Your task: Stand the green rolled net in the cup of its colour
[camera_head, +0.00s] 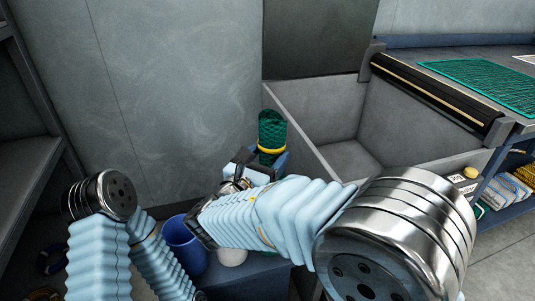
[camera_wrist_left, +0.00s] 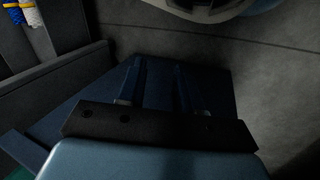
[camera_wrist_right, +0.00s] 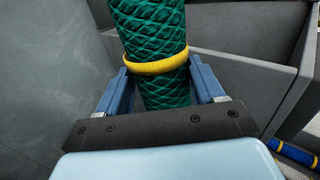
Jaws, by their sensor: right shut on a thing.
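The green rolled net (camera_head: 272,130) has a yellow band round it and stands nearly upright in my right gripper (camera_head: 266,165). In the right wrist view the gripper's blue fingers (camera_wrist_right: 162,88) press on both sides of the net (camera_wrist_right: 150,35), just below and beside the band. A blue cup (camera_head: 183,243) and a white cup (camera_head: 232,257) stand low in front, partly hidden by my right arm. I see no green cup. My left gripper (camera_wrist_left: 160,75) shows in the dark left wrist view, its fingers apart and nothing between them.
A grey open bin (camera_head: 325,120) lies just right of the net, with a roller (camera_head: 430,92) along its far right edge. A bench with a green flat net (camera_head: 490,82) is at the right. A grey wall (camera_head: 170,90) rises behind.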

